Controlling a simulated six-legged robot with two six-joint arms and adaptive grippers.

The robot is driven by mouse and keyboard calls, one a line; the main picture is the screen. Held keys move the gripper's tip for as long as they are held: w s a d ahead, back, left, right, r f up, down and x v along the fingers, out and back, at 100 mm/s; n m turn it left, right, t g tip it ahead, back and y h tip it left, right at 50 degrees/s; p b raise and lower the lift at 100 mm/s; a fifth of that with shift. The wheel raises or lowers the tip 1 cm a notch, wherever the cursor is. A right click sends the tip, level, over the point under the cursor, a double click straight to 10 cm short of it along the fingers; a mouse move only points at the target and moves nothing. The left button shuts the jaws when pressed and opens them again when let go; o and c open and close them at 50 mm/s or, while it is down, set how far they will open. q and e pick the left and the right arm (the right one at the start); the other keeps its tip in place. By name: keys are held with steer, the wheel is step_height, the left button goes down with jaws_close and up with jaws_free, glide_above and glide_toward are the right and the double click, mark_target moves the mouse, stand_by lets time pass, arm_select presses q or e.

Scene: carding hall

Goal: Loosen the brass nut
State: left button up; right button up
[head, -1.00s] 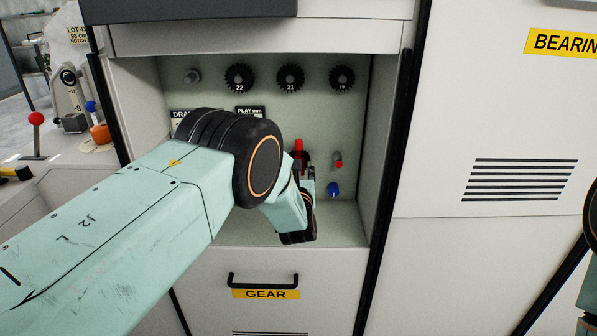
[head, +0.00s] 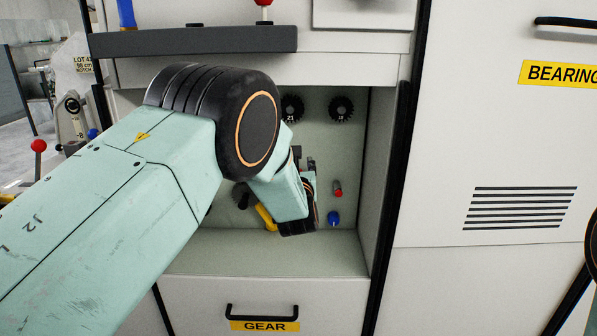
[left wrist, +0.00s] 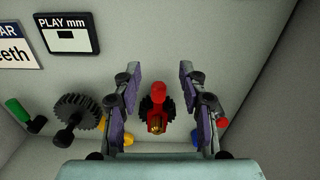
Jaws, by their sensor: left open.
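In the left wrist view, a small brass-coloured nut (left wrist: 156,127) shows at the base of an upright red handle (left wrist: 157,98). A dark toothed gear stands right behind them. My left gripper (left wrist: 159,75) is open, with one finger on each side of the red handle. Gaps show on both sides, so the fingers do not appear to touch it. In the head view my left gripper (head: 306,165) is inside the recess, and my own arm hides the nut and the red handle. My right gripper is not in view.
A spare gear (left wrist: 80,113) and a green handle (left wrist: 17,109) are left of the fingers. A red knob (head: 337,188) and a blue knob (head: 333,218) are close on the right. Recess walls bound both sides; a GEAR drawer (head: 264,300) lies below.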

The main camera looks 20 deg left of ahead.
arm_select(q)
steer(key=s+f+m+g+h, duration=0.2)
steer(key=s+f+m+g, duration=0.2)
steer(key=s+f+m, duration=0.85)
steer(key=s+f+m+g+h, duration=0.1)
steer(key=s+f+m+g, duration=0.3)
steer(key=s+f+m, duration=0.85)
steer(key=s+f+m+g, duration=0.2)
steer(key=s+m, duration=0.3)
steer(key=s, duration=0.5)
steer(key=s+f+m+g+h, duration=0.1)
steer(key=s+m+g, duration=0.3)
steer(key=s, duration=0.7)
steer(key=s+a+f+m+g+h, duration=0.1)
steer(key=s+f+m+g, duration=0.2)
steer(key=s, duration=0.8)
steer(key=f+m, duration=0.1)
steer(key=m, duration=0.1)
steer(key=shift+m, duration=0.3)
